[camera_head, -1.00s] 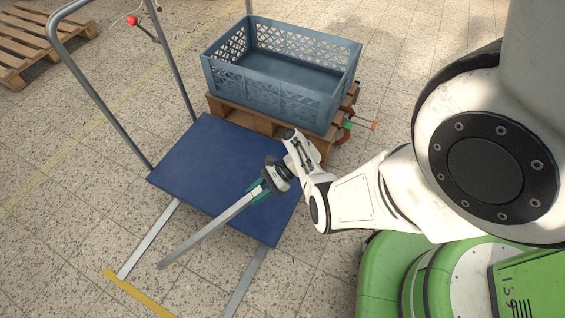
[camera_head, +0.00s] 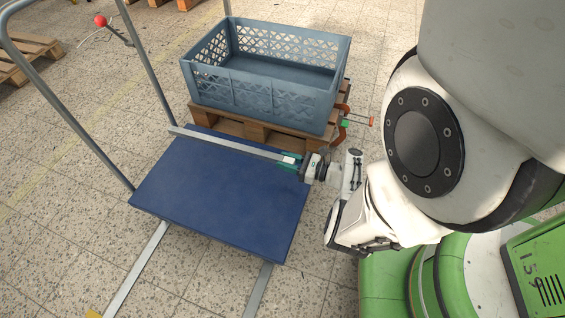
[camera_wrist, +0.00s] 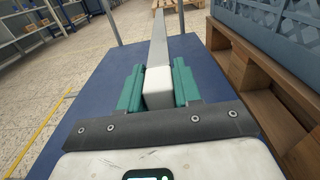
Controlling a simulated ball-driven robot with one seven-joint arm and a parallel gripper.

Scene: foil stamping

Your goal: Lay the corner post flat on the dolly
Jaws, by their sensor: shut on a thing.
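The corner post (camera_head: 228,144) is a long, thin grey bar with a pale end. My gripper (camera_head: 290,161) is shut on that pale end, at the right side of the dolly. The post reaches left along the far edge of the dolly's blue deck (camera_head: 215,195). In the wrist view the green fingers (camera_wrist: 157,88) clasp the post (camera_wrist: 159,48) from both sides, and it points away over the deck (camera_wrist: 85,110). I cannot tell whether the post touches the deck.
A blue-grey crate (camera_head: 262,92) stands on a wooden pallet (camera_head: 230,122) just behind the deck. A clamp with an orange handle (camera_head: 357,120) sits at the pallet's right end. The dolly's grey tube handle (camera_head: 75,120) rises at the left. Most of the deck is bare.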

